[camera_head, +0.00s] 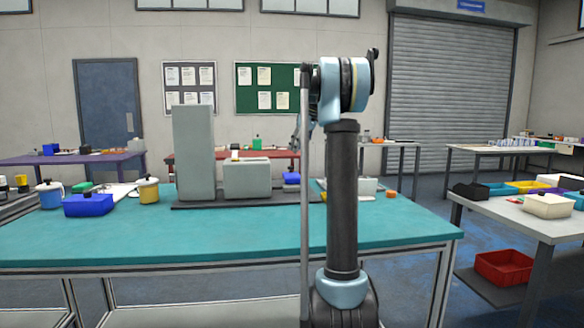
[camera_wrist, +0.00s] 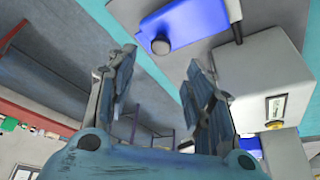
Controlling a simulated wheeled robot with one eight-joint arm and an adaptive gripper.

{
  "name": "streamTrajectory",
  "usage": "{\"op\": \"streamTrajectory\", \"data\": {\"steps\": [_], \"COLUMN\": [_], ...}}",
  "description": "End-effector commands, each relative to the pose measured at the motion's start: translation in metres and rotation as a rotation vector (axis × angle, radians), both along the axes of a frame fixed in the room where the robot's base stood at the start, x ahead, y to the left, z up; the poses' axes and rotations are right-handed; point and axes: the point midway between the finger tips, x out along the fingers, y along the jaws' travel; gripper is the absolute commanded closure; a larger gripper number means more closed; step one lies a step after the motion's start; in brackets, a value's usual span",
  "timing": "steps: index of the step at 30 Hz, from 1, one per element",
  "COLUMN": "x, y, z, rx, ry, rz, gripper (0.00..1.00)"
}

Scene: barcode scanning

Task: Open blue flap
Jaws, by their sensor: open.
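A blue flap (camera_wrist: 195,22) shows at the top of the wrist view, with a dark round knob (camera_wrist: 160,46) at its lower left corner. It lies beyond my fingertips and apart from them. In the head view a small blue part (camera_head: 291,181) with a dark top sits at the right of the grey machine (camera_head: 196,155), partly behind my arm. My gripper (camera_wrist: 160,75) is open and empty, its two fingers well apart. In the head view my arm hides most of the gripper.
The machine stands on a dark base on the teal table (camera_head: 130,235). A light grey box (camera_wrist: 265,70) is close to my right finger in the wrist view. A blue bin (camera_head: 88,205) and a yellow canister (camera_head: 148,191) stand at the left. The table's front is clear.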

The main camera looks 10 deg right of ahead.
Motion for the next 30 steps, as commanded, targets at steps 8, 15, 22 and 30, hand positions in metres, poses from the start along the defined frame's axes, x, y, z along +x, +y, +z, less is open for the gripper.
{"op": "streamTrajectory", "data": {"steps": [8, 15, 22, 30], "x": [0.014, 0.022, 0.025, 0.025], "y": [0.014, 0.022, 0.025, 0.025], "z": [-0.046, -0.075, -0.086, -0.086], "rx": [-0.001, -0.001, 0.000, 0.000], "ry": [-0.001, -0.001, 0.000, 0.000], "rz": [0.001, 0.000, -0.001, -0.001], "gripper": [0.52, 0.52, 0.52, 0.57]}}
